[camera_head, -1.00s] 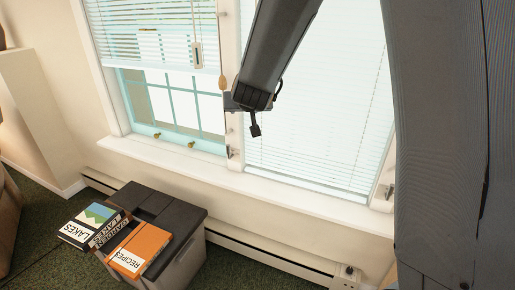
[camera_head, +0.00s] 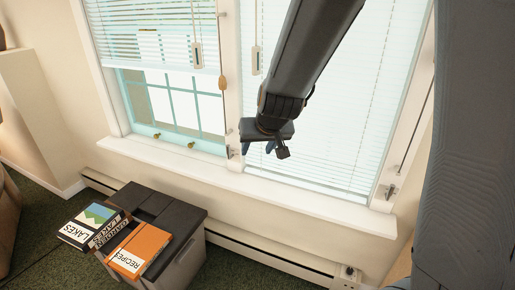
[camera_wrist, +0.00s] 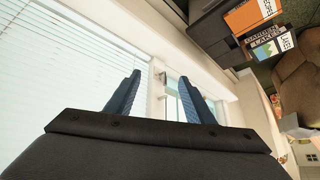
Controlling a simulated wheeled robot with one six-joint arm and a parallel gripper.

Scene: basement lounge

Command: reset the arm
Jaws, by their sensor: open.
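My gripper (camera_head: 271,148) hangs from my arm in front of the window with the lowered blind, above the sill. In the wrist view my gripper (camera_wrist: 157,98) shows two blue fingers spread apart with nothing between them. It is open and empty. In the head view the fingers are small and partly hidden by the wrist.
A dark-topped grey bin (camera_head: 184,222) stands on the green carpet at lower left. On it lie an orange recipes book (camera_head: 140,247), a lakes book (camera_head: 92,222) and another book between them. A white sill (camera_head: 290,191) and baseboard heater (camera_head: 270,254) run along the wall.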

